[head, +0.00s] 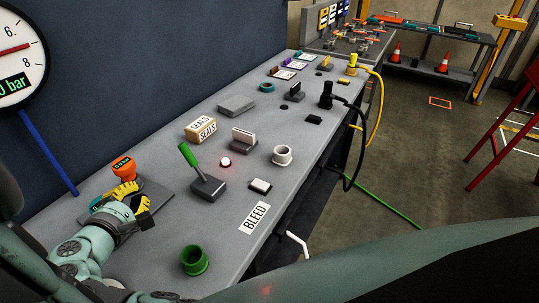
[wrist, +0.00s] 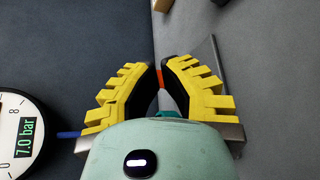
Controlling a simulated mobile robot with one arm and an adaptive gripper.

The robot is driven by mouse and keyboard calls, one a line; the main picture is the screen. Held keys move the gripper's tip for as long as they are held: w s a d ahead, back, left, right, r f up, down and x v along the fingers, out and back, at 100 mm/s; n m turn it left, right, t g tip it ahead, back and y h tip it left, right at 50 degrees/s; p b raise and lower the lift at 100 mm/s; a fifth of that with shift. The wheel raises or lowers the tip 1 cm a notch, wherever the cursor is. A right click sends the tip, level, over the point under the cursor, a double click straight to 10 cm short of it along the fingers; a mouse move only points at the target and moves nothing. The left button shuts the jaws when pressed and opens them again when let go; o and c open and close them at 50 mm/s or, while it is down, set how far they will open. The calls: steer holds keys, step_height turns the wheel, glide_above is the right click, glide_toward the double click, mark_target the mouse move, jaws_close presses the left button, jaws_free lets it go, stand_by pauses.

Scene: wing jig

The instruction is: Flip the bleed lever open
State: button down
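A lever with a green handle (head: 188,155) rises, tilted left, from a dark base (head: 208,187) on the bench. A white lever (head: 298,243) sticks out at the bench's front edge, below the BLEED label (head: 254,217). I cannot tell for certain which one the label names.
A round gauge (head: 18,60) on the left reads 7.0 bar in the wrist view (wrist: 22,135). A green cup (head: 194,260), white cup (head: 283,155), SEALS box (head: 200,129) and red-lit button (head: 225,162) stand around the green lever. Cables (head: 375,110) hang at the bench's right edge.

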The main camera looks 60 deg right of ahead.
mark_target(192, 162)
steer(key=p+x, duration=0.2)
steer(key=x, duration=1)
steer(key=shift+d, duration=0.2)
steer(key=shift+b+x, duration=0.35)
steer(key=shift+x, duration=1.95)
steer(key=shift+s+d+r+p, duration=0.15)
steer(key=shift+s+r+p, duration=0.2)
steer(key=shift+s+p, duration=0.2)
steer(key=shift+s+d+r+p, duration=0.15)
steer(key=shift+s+r+p, duration=0.25)
steer(key=shift+p, duration=0.1)
steer(key=shift+s+d+r+p, duration=0.1)
steer(key=shift+s+p, duration=0.15)
steer(key=shift+s, duration=0.15)
steer(key=shift+s+d+r+p, duration=0.1)
steer(key=shift+s+d+p, duration=0.1)
steer(key=shift+s, duration=0.2)
